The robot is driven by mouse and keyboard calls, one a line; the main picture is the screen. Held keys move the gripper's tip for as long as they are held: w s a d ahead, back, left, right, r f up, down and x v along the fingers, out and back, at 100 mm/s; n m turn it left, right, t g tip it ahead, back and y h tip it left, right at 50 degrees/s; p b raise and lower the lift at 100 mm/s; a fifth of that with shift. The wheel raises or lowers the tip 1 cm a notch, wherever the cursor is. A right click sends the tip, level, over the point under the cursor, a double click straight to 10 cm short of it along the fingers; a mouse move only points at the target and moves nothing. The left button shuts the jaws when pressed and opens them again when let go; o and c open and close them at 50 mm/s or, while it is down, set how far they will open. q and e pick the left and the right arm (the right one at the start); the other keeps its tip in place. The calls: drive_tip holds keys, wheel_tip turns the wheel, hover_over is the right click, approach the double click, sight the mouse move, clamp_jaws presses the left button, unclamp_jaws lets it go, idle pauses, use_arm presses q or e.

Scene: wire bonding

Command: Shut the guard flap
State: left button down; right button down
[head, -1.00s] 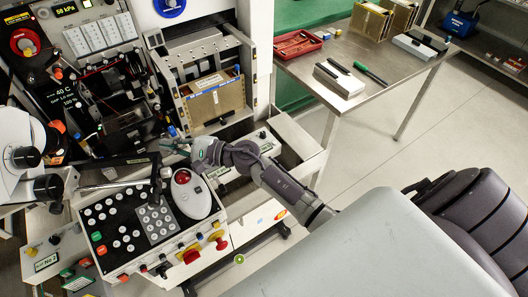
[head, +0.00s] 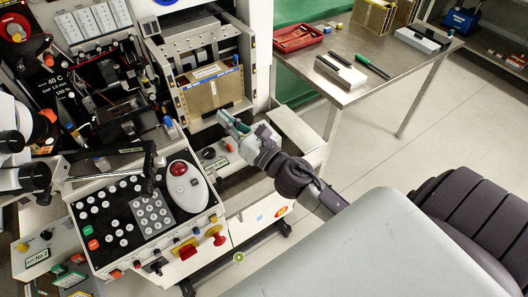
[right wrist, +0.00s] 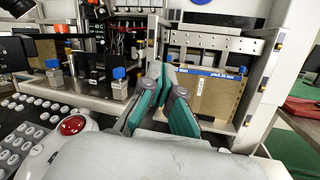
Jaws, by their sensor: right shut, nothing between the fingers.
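What looks like the guard flap (head: 108,165), a clear panel with a dark frame, sticks out in front of the bonding machine, above the back of the button panel. I cannot tell its exact angle. My right gripper (head: 230,121) is to the right of the flap, apart from it, in front of the brown magazine box. Its teal-padded fingers are together and empty; they also show in the right wrist view (right wrist: 164,85), pointing toward the machine front. I cannot make out the flap in the right wrist view. My left gripper is out of view.
The button panel (head: 125,222) with a white and red dome device (head: 187,187) lies below the flap. The brown magazine box (head: 212,90) stands in a metal frame behind my right gripper. A steel table (head: 340,95) with a red tray (head: 298,37) is at the right.

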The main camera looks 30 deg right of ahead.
drive_tip(key=s+d+f+m+g+h, duration=0.3)
drive_tip(key=f+m, duration=0.3)
drive_tip(key=m, duration=0.4)
drive_tip(key=s+d+f+m+g+h, duration=0.3)
drive_tip(key=f+m, duration=0.3)
drive_tip(key=m, duration=0.5)
drive_tip(key=shift+s+d+f+m+g+h, duration=0.15)
drive_tip(key=shift+s+m+g+h, duration=0.2)
drive_tip(key=shift+h, duration=0.55)
drive_tip(key=s+a+f+m+g+y, duration=0.25)
drive_tip(key=s+m+g, duration=0.3)
drive_tip(key=s, duration=0.35)
drive_tip(key=s+a+f+m+g+y, duration=0.1)
drive_tip(key=s+a+f+m+g, duration=0.25)
drive_tip(key=s+m, duration=0.45)
drive_tip(key=s+f+n+g, duration=0.1)
drive_tip(key=s+f, duration=0.1)
drive_tip(key=f, duration=1.2)
drive_tip(key=s+f+g, duration=0.1)
drive_tip(key=s+f, duration=0.2)
drive_tip(key=f, duration=1.1)
drive_tip(key=s+d+f, duration=0.2)
drive_tip(key=s+f, duration=1.1)
drive_tip(key=s, duration=0.2)
drive_tip(key=shift+f+g, duration=0.4)
drive_tip(key=shift+g, duration=0.05)
